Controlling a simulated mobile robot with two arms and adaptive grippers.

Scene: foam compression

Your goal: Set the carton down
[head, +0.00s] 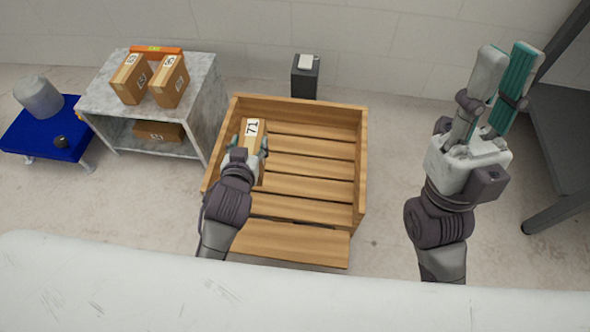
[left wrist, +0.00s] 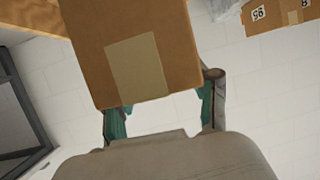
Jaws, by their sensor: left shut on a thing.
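A brown carton (head: 252,132) with a white label reading 71 is in my left gripper (head: 250,150), over the left part of a slatted wooden crate (head: 361,150). In the left wrist view the carton (left wrist: 138,65) fills the upper middle, with a finger of my left gripper (left wrist: 160,105) on each side of it. I cannot tell whether its underside touches the slats. My right gripper (head: 513,80) is raised at the right, its two fingers apart with nothing between them.
A grey marble-look shelf (head: 205,75) at the left holds two cartons on top and another carton (head: 158,131) below. A blue cart (head: 45,140) stands further left, a dark bin (head: 305,82) behind the crate. A dark table (head: 560,140) is at the right. The crate's slats are otherwise bare.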

